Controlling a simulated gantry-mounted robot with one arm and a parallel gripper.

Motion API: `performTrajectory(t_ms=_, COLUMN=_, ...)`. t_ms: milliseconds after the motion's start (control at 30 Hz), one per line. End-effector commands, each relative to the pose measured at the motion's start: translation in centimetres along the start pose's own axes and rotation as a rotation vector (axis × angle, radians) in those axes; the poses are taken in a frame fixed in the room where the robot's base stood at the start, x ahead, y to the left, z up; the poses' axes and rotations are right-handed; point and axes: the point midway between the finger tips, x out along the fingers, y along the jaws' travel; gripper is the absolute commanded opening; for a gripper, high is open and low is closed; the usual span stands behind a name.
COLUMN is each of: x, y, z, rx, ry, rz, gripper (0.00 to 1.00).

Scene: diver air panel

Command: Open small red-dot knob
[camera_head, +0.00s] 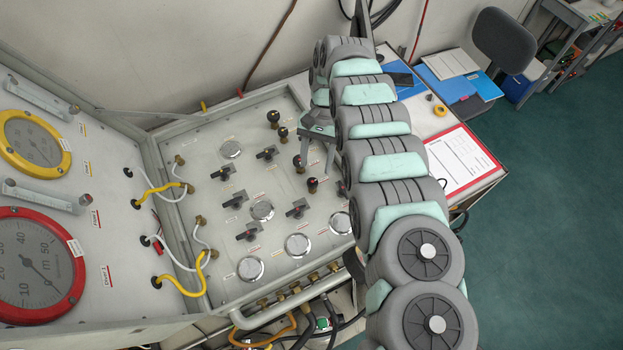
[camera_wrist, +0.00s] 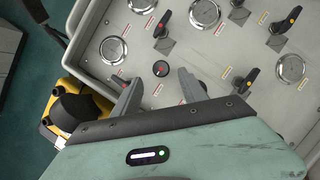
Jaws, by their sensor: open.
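In the wrist view a small round black knob with a red dot (camera_wrist: 160,68) stands on the grey panel (camera_wrist: 130,48). My gripper (camera_wrist: 160,77) is open, its two grey fingers reaching toward the panel on either side of this knob. The fingers appear apart from the knob, with nothing held. In the head view my gripper (camera_head: 318,150) hangs over the right part of the panel. I cannot tell for sure which is the wrist-view knob.
A black lever with a red dot (camera_wrist: 162,24) and a lever with a yellow dot (camera_wrist: 250,78) flank the knob. Round metal discs (camera_wrist: 205,12) lie among them. A clipboard (camera_head: 460,160) lies right of my arm. Gauges and yellow hoses (camera_head: 180,288) are at left.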

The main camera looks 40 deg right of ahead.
Motion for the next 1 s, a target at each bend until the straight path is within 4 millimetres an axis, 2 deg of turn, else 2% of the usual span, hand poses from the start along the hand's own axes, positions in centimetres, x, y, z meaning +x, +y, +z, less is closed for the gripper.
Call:
performTrajectory(t_ms=33, x=1.4, y=0.1, z=-0.4, rx=0.001, ry=-0.002, rz=-0.001, gripper=0.51)
performTrajectory(t_ms=100, x=2.8, y=0.0, z=-0.7, rx=0.000, ry=0.000, rz=-0.001, gripper=0.51)
performTrajectory(t_ms=300, x=5.2, y=0.0, z=-1.4, rx=0.000, ry=0.003, rz=-0.003, gripper=0.51)
performTrajectory(t_ms=633, x=5.5, y=-0.1, z=-1.4, rx=0.000, ry=0.004, rz=-0.002, gripper=0.51)
performTrajectory(t_ms=1000, x=5.5, y=-0.1, z=-1.4, rx=0.000, ry=0.003, rz=-0.002, gripper=0.20)
